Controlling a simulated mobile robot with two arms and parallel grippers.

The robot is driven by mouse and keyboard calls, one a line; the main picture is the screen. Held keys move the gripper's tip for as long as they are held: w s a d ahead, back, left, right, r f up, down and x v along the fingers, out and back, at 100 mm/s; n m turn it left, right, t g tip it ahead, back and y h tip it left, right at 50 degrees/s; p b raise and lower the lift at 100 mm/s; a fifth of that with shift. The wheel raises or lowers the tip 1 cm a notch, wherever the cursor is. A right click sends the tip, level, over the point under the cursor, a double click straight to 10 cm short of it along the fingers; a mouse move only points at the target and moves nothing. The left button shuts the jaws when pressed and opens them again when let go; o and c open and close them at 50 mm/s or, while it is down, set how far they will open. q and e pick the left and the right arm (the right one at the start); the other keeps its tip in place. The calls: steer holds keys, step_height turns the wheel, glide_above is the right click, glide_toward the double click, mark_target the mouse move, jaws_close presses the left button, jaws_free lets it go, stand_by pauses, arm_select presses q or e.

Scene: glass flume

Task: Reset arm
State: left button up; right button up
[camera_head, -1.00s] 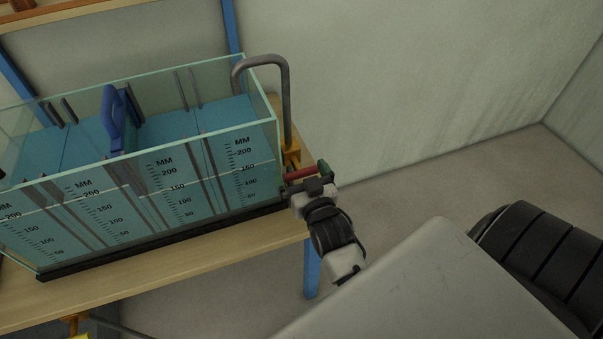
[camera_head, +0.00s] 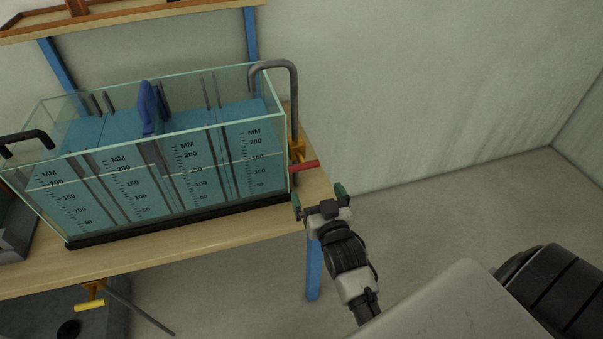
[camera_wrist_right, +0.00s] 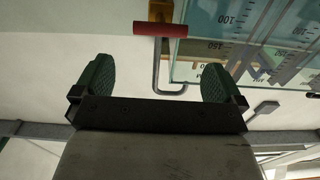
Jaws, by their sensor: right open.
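My right gripper (camera_head: 318,198) is at the right end of the glass flume (camera_head: 150,165), just below and beside a red valve handle (camera_head: 304,166). Its green-padded fingers are spread apart with nothing between them. In the right wrist view the open fingers (camera_wrist_right: 158,80) show with a gap between them, and the red handle (camera_wrist_right: 160,29) lies beyond the fingertips, apart from them. The handle sits on a yellow-orange valve (camera_head: 296,146) under a bent grey pipe (camera_head: 294,90). My left gripper is out of view.
The flume holds blue water and a blue-handled gate (camera_head: 150,108), and stands on a wooden table (camera_head: 200,230) with blue legs. A dark pipe (camera_head: 28,138) is at its left end. A yellow handle (camera_head: 90,305) hangs below the table. The floor at right is clear.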

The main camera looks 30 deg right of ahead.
steer(key=s+a+f+n+g+y, duration=0.1)
steer(key=s+a+f+g, duration=0.25)
steer(key=f, duration=0.65)
steer(key=s+a+f+n+g+y, duration=0.15)
steer(key=s+f, duration=0.25)
steer(key=f, duration=0.6)
steer(key=s+a+f+n+g+y, duration=0.1)
steer(key=s+a+f+g+y, duration=0.2)
steer(key=f, duration=0.7)
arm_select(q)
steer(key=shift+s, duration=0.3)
arm_select(e)
steer(key=s+d+f+n+g, duration=0.1)
steer(key=s+f+g, duration=0.3)
steer(key=s+f, duration=0.4)
steer(key=s+d+f+g+h, duration=0.1)
steer(key=s+f+g, duration=0.3)
steer(key=s, duration=1.7)
step_height(320, 180, down, 4)
steer(key=shift+s+d+f+n+g, duration=0.15)
steer(key=shift+s+d+n+g, duration=0.15)
steer(key=shift+d, duration=0.25)
steer(key=shift+w+h, duration=0.1)
steer(key=shift+h, duration=0.15)
